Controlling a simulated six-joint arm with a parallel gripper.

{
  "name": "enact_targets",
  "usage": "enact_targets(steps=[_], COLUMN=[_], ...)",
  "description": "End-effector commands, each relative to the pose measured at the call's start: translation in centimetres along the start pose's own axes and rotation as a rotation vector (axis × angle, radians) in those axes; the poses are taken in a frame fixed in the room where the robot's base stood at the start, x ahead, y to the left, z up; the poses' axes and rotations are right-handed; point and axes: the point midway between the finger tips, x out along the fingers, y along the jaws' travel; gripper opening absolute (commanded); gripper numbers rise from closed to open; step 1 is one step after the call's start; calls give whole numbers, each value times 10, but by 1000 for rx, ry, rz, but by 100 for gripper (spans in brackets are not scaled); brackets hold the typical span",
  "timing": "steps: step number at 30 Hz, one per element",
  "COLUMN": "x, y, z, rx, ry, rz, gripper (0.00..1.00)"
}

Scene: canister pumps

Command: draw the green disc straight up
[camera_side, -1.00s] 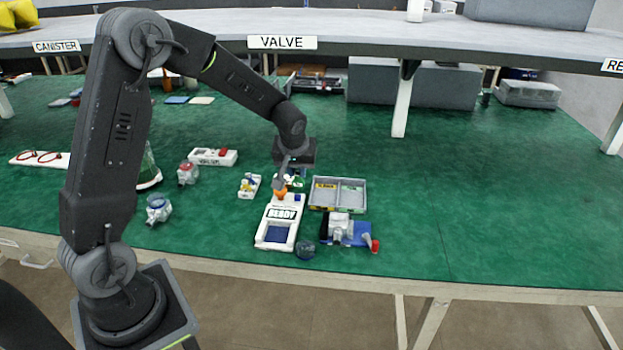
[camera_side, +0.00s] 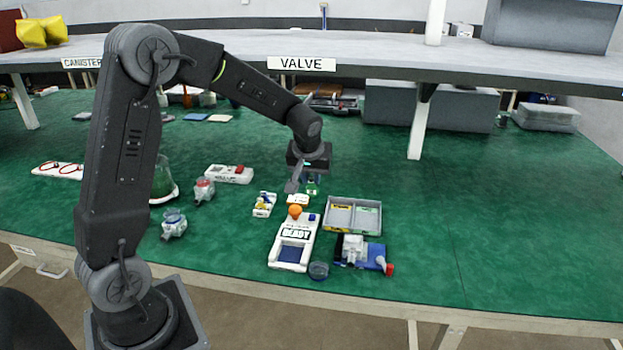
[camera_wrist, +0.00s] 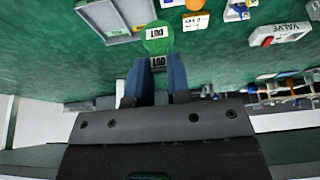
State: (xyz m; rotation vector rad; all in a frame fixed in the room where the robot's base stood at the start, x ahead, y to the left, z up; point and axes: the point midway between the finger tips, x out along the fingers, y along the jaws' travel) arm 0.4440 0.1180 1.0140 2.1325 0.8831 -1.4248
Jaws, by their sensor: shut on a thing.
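The green disc (camera_side: 312,188) shows small under my gripper (camera_side: 303,177) in the side view, above the green table. In the wrist view my gripper (camera_wrist: 157,66) has its two blue fingers closed about a dark part with a white label. The green disc (camera_wrist: 157,46), with a white label, shows at and just beyond the fingertips. The fingers hide part of what they hold, and its lower edge is hard to make out.
A grey divided tray (camera_side: 353,216) lies right of my gripper. A white READY device (camera_side: 296,243) with an orange ball (camera_side: 295,211) stands in front. A small white rack (camera_side: 264,204) is at left. The table right of the tray is clear.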

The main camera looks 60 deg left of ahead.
Motion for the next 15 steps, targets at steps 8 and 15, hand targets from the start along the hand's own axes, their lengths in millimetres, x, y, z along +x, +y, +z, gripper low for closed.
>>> enact_targets(steps=[8,15], x=[-10,-16], y=[0,0], z=[-5,-7], rx=[-1,0], ry=[1,1], rz=[1,2], gripper=[0,0])
